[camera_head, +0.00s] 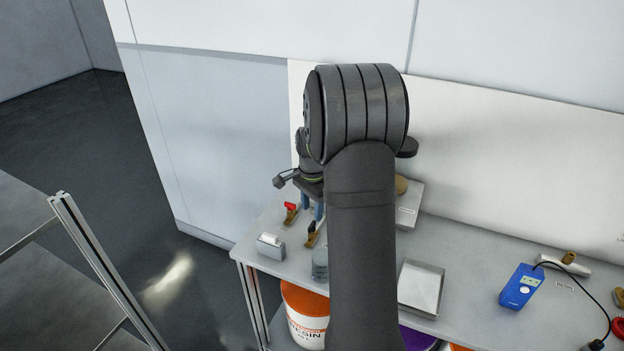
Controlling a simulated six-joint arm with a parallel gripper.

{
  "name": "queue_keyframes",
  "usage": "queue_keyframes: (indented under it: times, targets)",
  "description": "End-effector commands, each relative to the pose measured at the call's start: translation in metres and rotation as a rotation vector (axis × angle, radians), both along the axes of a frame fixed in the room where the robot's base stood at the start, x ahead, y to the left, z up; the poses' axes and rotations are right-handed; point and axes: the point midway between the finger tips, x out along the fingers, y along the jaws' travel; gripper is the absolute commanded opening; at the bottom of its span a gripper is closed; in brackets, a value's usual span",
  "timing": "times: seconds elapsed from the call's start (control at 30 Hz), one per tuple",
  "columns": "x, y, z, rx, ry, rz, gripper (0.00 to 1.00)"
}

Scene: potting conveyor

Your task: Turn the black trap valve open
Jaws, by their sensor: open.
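The black trap valve (311,236) has a brass-coloured body and a black handle. It stands near the left end of the bench. My gripper (312,213) points down just behind and above it in the picture, with two blue fingers apart and nothing seen between them. I cannot tell whether a finger touches the black handle. My arm hides part of the gripper's right side and the bench behind it.
A similar valve with a red handle (290,210) stands close by on the left. A small metal box (270,246) and a grey jar (320,264) are in front. A metal tray (421,287) and a blue meter (520,287) lie to the right. A wall closes the back.

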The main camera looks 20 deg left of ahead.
Motion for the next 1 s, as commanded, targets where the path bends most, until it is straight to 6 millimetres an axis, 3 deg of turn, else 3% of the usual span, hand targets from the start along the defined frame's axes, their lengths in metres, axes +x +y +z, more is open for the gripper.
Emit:
queue_keyframes:
  times: [0.2,0.43,0.63,1.0]
  targets:
    - [0.001,0.0,0.057,0.003,-0.005,0.0,0.42]
    - [0.001,0.0,0.099,0.002,-0.003,-0.001,0.42]
    - [0.0,0.0,0.114,0.0,-0.001,-0.001,0.42]
    - [0.0,0.0,0.115,0.0,0.0,-0.001,0.42]
